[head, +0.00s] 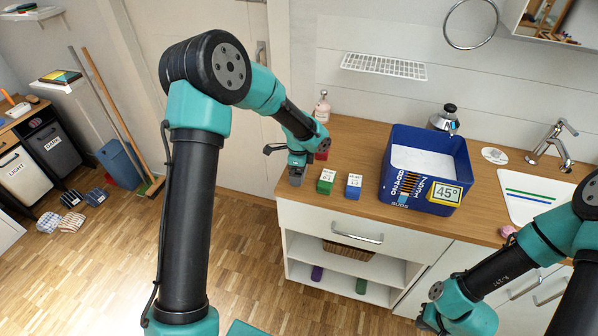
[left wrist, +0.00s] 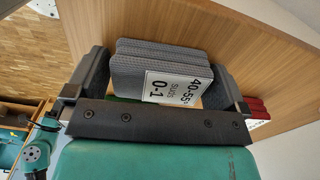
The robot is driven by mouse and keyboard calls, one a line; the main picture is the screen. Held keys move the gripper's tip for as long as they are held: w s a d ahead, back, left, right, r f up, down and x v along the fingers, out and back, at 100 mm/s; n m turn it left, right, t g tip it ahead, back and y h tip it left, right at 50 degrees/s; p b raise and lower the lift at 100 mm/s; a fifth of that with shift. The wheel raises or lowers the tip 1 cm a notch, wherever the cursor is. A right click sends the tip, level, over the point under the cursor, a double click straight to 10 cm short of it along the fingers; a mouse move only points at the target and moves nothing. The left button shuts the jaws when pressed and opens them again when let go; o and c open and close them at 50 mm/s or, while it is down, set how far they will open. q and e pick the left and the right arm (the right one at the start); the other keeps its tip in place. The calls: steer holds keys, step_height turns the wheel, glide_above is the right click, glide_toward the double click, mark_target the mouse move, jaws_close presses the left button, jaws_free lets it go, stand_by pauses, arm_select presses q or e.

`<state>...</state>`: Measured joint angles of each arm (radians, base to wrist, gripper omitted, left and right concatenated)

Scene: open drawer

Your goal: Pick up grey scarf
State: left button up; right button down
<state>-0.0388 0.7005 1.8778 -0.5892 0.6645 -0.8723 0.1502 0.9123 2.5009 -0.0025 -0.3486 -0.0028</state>
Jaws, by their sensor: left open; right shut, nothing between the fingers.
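The grey scarf (left wrist: 165,60) is a folded, ribbed bundle with a white label reading "40-55 SUDS 0-1" in the left wrist view. My left gripper (left wrist: 158,85) is open, with one finger on each side of the scarf; whether either finger touches it I cannot tell. In the head view my left gripper (head: 291,158) is low at the counter's left end and mostly covers the scarf (head: 296,181). My right gripper (head: 432,320) is shut and empty at the bottom right, in front of the cabinet and partly hidden by its own arm.
A green bundle (head: 326,181), a blue bundle (head: 354,186) and a red one (head: 322,152) stand close to the left gripper. A blue basin (head: 400,200) marked 45° is farther right, before the sink (head: 535,197). The counter's front edge is near.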

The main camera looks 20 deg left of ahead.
arm_select(q)
steer(key=shift+c, duration=0.5)
steer(key=c, duration=0.6)
steer(key=shift+r, duration=0.15)
steer(key=shift+r, duration=1.45)
steer(key=shift+s+d+r, duration=0.1)
steer(key=shift+s+r, duration=0.1)
steer(key=shift+r, duration=0.05)
steer(key=s+d, duration=0.3)
steer(key=s, duration=0.4)
steer(key=s+d+r, duration=0.1)
steer(key=s+d, duration=0.2)
steer(key=s, duration=0.4)
steer(key=shift+s+r, duration=0.15)
